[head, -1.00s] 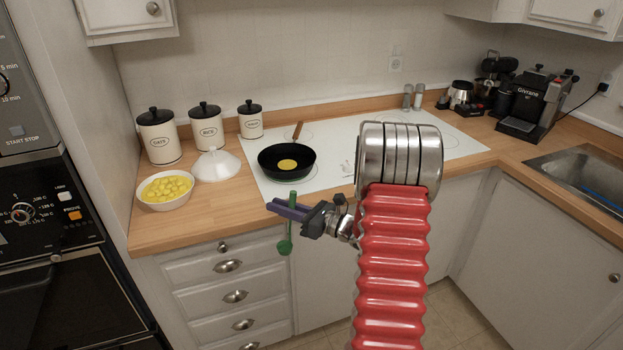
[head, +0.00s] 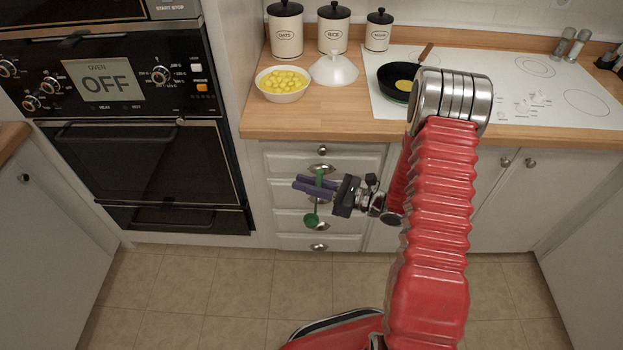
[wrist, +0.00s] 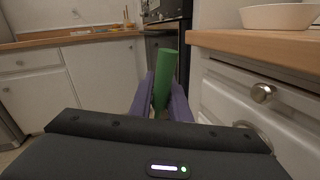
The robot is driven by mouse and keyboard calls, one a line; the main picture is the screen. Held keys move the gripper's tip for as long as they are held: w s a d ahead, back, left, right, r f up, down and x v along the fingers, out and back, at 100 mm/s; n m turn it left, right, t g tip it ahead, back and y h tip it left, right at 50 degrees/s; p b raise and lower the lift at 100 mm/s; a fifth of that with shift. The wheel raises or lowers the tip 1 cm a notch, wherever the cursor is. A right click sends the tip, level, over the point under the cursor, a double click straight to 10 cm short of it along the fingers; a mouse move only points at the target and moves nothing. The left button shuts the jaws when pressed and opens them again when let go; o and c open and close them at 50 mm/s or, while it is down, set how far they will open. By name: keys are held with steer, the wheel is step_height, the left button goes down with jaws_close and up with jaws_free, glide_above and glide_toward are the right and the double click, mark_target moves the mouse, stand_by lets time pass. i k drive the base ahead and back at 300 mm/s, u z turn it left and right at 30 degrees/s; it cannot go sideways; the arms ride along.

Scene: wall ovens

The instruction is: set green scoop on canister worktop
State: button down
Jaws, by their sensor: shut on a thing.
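My gripper (head: 314,186) is shut on the handle of the green scoop (head: 311,219), which hangs upright with its bowl down, in front of the drawers and below the worktop's level. In the wrist view the purple fingers (wrist: 162,102) pinch the green handle (wrist: 165,72); the scoop's bowl is hidden there. The canister worktop (head: 300,118) is wooden. Three cream canisters with black lids, the oats canister (head: 286,36), the rice canister (head: 333,34) and a smaller one (head: 377,38), stand at its back.
On the worktop are a white bowl of yellow pieces (head: 282,84), a white cone-shaped thing (head: 334,68) and a black pan (head: 393,78) on the white hob. Bare wood lies along the front edge. The wall oven (head: 150,150) stands left; drawer handles (head: 320,168) project below.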

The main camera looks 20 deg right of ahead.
mark_target(337, 116)
steer(key=k, duration=1.35)
steer(key=u, duration=0.45)
steer(key=i, duration=0.9)
steer(key=u, duration=0.3)
steer(key=i, duration=1.05)
steer(key=z, duration=0.8)
